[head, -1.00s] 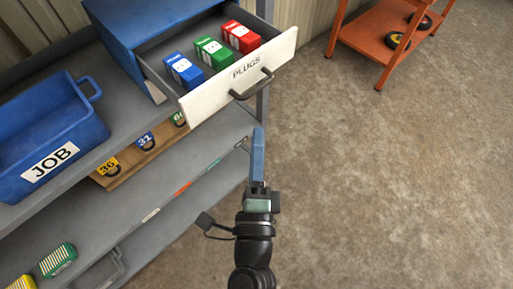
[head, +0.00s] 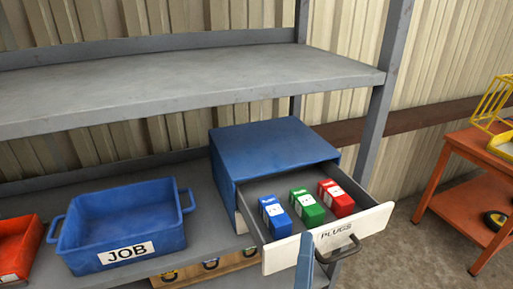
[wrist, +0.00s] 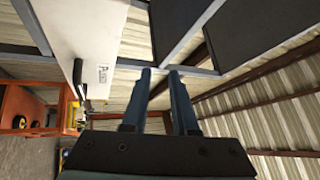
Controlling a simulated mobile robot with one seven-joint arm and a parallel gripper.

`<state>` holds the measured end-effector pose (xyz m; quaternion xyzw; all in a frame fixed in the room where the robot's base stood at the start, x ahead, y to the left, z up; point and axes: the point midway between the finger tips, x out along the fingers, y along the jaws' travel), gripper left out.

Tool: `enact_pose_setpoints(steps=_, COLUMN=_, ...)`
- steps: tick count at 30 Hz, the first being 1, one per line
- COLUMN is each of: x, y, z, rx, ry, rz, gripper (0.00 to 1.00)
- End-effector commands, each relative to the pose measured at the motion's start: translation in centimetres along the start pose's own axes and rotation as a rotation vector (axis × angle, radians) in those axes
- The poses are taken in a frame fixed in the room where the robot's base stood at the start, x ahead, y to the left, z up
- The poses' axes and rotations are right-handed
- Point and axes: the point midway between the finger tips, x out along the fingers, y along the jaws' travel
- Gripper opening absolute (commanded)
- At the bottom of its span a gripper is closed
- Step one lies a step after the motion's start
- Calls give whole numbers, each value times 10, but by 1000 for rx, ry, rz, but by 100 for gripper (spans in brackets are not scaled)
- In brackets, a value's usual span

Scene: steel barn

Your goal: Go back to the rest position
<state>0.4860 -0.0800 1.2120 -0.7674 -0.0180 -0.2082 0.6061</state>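My gripper (wrist: 160,72) points upward in the wrist view. Its two blue fingers stand apart with a clear gap and nothing between them. In the head view one blue finger (head: 304,262) shows at the bottom edge, in front of the open drawer; the rest of the gripper is out of frame. The drawer (head: 330,238), labelled PLUGS, is pulled out of the blue cabinet (head: 270,145). It holds a blue box (head: 273,216), a green box (head: 307,207) and a red box (head: 336,198). The drawer front (wrist: 92,40) also shows close by in the wrist view.
A blue bin (head: 125,228) labelled JOB stands on the shelf left of the cabinet, with a red bin (head: 15,250) at far left. An upper grey shelf (head: 180,85) spans above. An orange cart (head: 475,170) stands at right. Floor between is free.

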Motion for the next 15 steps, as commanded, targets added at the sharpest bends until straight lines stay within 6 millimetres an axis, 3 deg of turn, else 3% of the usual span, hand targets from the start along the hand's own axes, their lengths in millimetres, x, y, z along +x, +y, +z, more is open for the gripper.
enact_pose_setpoints(steps=1, x=23, y=-41, z=9, rx=-97, ry=-40, rz=-88, gripper=27)
enact_pose_setpoints(steps=6, x=64, y=-154, z=32, rx=-469, ry=-96, rz=-307, gripper=27)
enact_pose_setpoints(steps=12, x=78, y=-275, z=32, rx=-880, ry=8, rz=-472, gripper=27)
enact_pose_setpoints(steps=15, x=76, y=-321, z=21, rx=-1032, ry=94, rz=-499, gripper=27)
